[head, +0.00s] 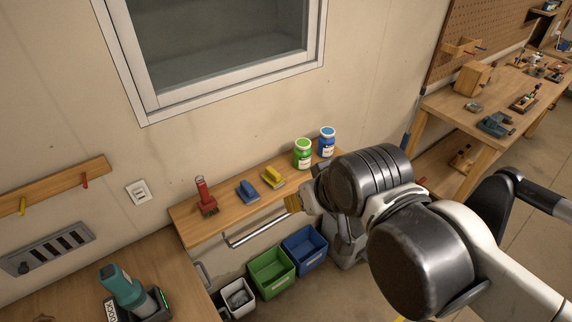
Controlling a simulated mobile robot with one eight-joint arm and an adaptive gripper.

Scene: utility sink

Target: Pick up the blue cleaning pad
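The blue cleaning pad (248,191) lies on a narrow wooden wall shelf (190,231), between a red-handled brush (205,196) on its left and a yellow pad (272,178) on its right. Nothing covers the blue pad. My gripper (344,238) seems to hang at the end of my arm, to the right of the pad and apart from it. My arm links partly hide it, and I cannot make out whether its fingers are open or shut.
A green bottle (302,153) and a blue bottle (327,141) stand on the shelf's right end. Green (271,272) and blue (305,248) bins sit below. A teal tool (122,286) stands on the lower-left bench. A window is above.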

